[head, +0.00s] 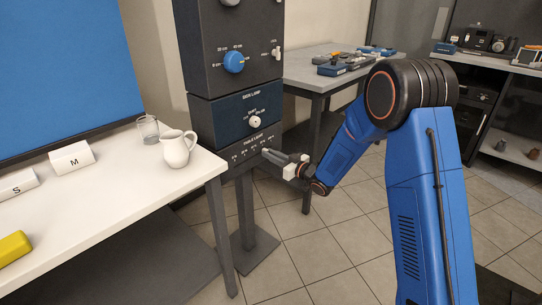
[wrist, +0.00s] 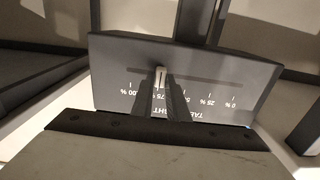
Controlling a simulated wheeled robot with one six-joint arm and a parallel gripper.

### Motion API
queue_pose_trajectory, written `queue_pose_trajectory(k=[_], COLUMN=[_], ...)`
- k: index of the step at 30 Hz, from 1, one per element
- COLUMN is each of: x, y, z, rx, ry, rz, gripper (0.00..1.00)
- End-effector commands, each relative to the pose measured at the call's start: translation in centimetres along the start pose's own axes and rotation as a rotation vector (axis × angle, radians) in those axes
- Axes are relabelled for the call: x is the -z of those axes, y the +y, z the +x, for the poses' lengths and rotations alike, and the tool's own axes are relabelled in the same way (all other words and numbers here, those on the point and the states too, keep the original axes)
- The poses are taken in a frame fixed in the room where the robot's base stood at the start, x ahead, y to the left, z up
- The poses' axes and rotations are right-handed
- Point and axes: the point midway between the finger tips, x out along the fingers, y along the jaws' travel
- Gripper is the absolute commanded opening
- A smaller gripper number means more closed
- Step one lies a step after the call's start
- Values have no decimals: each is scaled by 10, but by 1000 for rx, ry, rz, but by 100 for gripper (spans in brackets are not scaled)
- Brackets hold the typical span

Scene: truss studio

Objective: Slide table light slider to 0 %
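The table light panel (head: 234,163) is the dark lowest box on the column, with a slot and percent marks. In the wrist view the panel (wrist: 110,62) appears upside down, with 100 % at left and 0 % at right. The pale slider knob (wrist: 160,75) stands in the slot near the 75 % mark. My gripper (head: 266,152) reaches the panel from the right. In the wrist view my gripper's narrow dark fingers (wrist: 163,88) are close together at the knob. Whether they clamp it I cannot tell. In the head view the gripper hides the knob.
Above the panel are the desk lamp box with a white knob (head: 255,122) and a box with a blue dial (head: 234,62). A white table (head: 110,205) with a pitcher (head: 177,148) and glass (head: 148,129) stands left. A grey table (head: 310,72) stands behind.

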Motion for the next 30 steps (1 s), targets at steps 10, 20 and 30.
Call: queue_pose_trajectory(k=[10,20,30], x=[0,0,0], y=[-21,-98,-148], z=[0,0,0], rx=[3,4,2], ry=[-1,-1,0], rz=[0,1,0], gripper=[0,0,0])
